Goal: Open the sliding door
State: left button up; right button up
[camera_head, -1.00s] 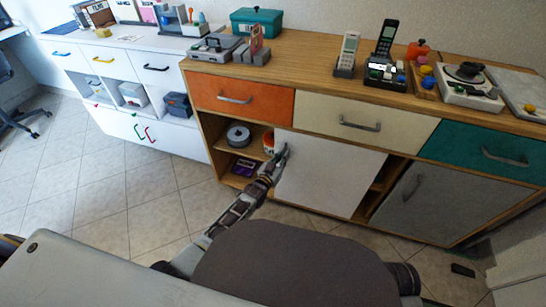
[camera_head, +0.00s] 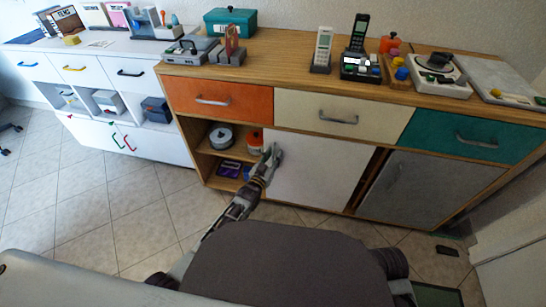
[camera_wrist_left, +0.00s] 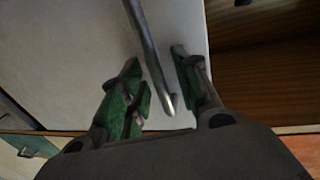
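The white sliding door (camera_head: 315,170) covers the middle of the wooden cabinet's lower part. The compartment left of it is open, and a narrow dark gap (camera_head: 371,178) shows at its right edge. My left gripper (camera_head: 271,156) is at the door's left side. In the left wrist view its green fingers (camera_wrist_left: 157,62) are apart on both sides of the grey bar handle (camera_wrist_left: 150,50), with space visible between fingers and bar. The door panel (camera_wrist_left: 75,60) fills much of that view. My right gripper is not in view.
The open compartment holds a grey spool (camera_head: 221,137), an orange-and-white item (camera_head: 254,141) and a purple box (camera_head: 229,169). A grey door (camera_head: 425,188) with a handle stands at right. Orange (camera_head: 215,100), cream (camera_head: 340,117) and teal (camera_head: 465,135) drawers are above. Tiled floor is clear at left.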

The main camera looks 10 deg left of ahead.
pick_arm(q)
jog(key=shift+s+a, duration=0.1)
jog(key=shift+s, duration=0.1)
jog(key=v, duration=1.1)
jog(key=shift+s, duration=0.25)
dwell(0.4)
jog(key=shift+s, duration=0.1)
dwell(0.7)
